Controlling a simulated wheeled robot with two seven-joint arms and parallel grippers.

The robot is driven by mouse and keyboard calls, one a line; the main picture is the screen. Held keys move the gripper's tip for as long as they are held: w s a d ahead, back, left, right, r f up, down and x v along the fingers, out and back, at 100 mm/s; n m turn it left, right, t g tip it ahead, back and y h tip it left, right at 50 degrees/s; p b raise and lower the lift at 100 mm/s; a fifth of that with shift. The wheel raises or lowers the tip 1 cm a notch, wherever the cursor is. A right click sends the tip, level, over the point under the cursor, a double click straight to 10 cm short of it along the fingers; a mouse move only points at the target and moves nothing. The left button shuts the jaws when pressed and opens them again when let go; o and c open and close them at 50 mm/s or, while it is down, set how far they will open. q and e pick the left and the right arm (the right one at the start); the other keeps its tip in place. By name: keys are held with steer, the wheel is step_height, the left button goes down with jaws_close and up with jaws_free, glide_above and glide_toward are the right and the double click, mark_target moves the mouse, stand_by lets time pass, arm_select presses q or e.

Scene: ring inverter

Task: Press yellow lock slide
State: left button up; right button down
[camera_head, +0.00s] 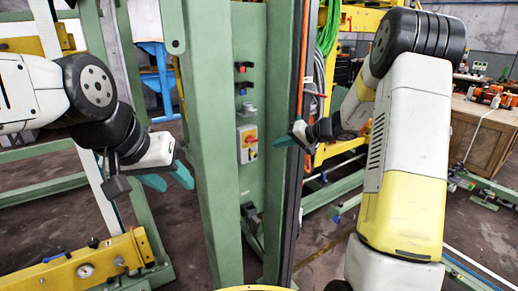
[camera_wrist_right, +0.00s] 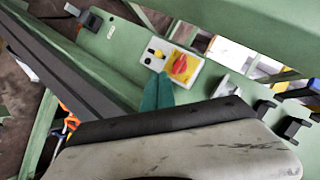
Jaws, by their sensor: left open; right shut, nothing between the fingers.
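A pale switch box (camera_head: 247,143) is mounted on the green panel between the green posts. In the right wrist view the box (camera_wrist_right: 150,57) carries a red rotary knob (camera_wrist_right: 181,66) on a yellow plate. A small yellow piece (camera_wrist_right: 158,54) sits beside the knob; I take it for the lock slide. My right gripper (camera_head: 284,141) is to the right of the box in the head view, its teal fingers shut and empty. In the wrist view the fingertips (camera_wrist_right: 157,92) appear just below the box; contact cannot be told. My left gripper (camera_head: 168,179) is open and empty, well left of the box.
Green posts (camera_head: 205,150) stand on both sides of the recessed panel. Red and blue buttons (camera_head: 241,79) sit above the box, and a black fitting (camera_head: 249,211) is below it. A yellow beam with a gauge (camera_head: 85,270) lies below my left arm.

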glide_toward(251, 151)
steer(key=x, duration=0.4)
steer(key=shift+a+f, duration=0.15)
steer(key=shift+a, duration=0.05)
